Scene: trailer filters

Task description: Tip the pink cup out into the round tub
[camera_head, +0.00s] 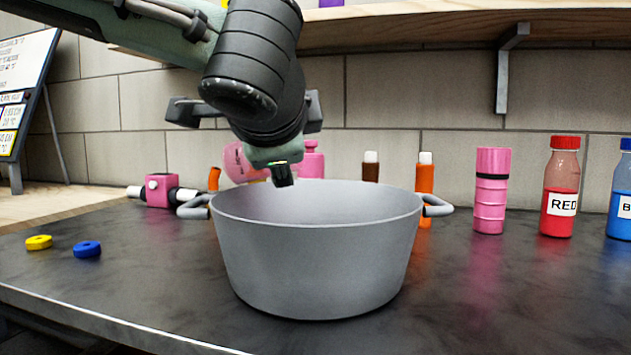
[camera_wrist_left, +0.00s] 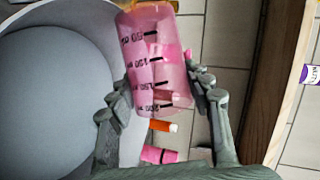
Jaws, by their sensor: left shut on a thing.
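The round tub (camera_head: 318,262) is grey with two side handles and stands in the middle of the counter. Its pale inside also shows at the left of the left wrist view (camera_wrist_left: 45,100). The pink cup (camera_wrist_left: 155,55) is see-through with black measuring marks. My left gripper (camera_wrist_left: 160,90) is shut on it, one finger on each side. In the head view the left gripper (camera_head: 282,172) is above the tub's back rim, and a clear pink part of the cup (camera_head: 240,162) shows beside it, tilted. I cannot tell what is inside the cup. My right gripper is out of view.
Behind the tub stand a pink bottle (camera_head: 312,160) and orange-bodied bottle (camera_head: 424,188). To the right are a pink tumbler (camera_head: 490,205), a red bottle (camera_head: 560,200) and a blue bottle (camera_head: 622,195). A shelf (camera_head: 400,28) overhangs.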

